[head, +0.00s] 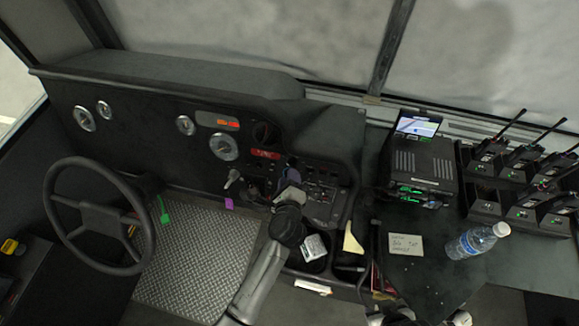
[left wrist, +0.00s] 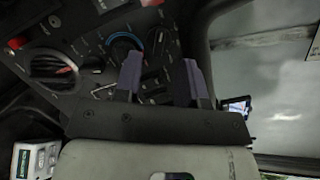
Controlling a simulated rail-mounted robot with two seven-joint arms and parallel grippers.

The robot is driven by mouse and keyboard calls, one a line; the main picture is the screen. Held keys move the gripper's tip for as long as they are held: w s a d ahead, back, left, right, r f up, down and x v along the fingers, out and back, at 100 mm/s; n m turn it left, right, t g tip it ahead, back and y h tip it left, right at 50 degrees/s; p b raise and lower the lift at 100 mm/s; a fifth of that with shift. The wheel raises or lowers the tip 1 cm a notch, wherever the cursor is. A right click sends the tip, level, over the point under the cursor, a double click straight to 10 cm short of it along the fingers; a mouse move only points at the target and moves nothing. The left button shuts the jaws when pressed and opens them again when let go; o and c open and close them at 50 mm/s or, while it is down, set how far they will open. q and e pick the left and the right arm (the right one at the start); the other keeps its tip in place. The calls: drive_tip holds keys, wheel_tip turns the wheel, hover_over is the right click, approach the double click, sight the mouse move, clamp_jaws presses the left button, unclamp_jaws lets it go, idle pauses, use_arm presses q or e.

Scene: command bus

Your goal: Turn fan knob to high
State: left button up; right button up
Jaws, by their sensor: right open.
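The dash panel in front of my left gripper carries round dark knobs. In the left wrist view, one knob with a blue arc (left wrist: 122,46) is just beyond the left finger, and another with red marks (left wrist: 52,68) is further left. I cannot read which is the fan knob. My left gripper (head: 292,173) is over the panel right of the wheel and hides part of it. Its two fingers (left wrist: 162,78) are apart, with panel visible between them; contact cannot be told. Part of my right gripper (head: 458,318) shows at the bottom edge of the head view, fingertips unclear.
The steering wheel (head: 97,216) is at the left. A radio unit (head: 420,165) with a small screen (head: 418,125) stands on the right counter, near several handheld radios (head: 518,165). A water bottle (head: 477,240) lies beside a paper note (head: 406,244).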

sight(291, 164)
use_arm(q)
drive_tip(key=shift+x, duration=2.35)
clamp_jaws()
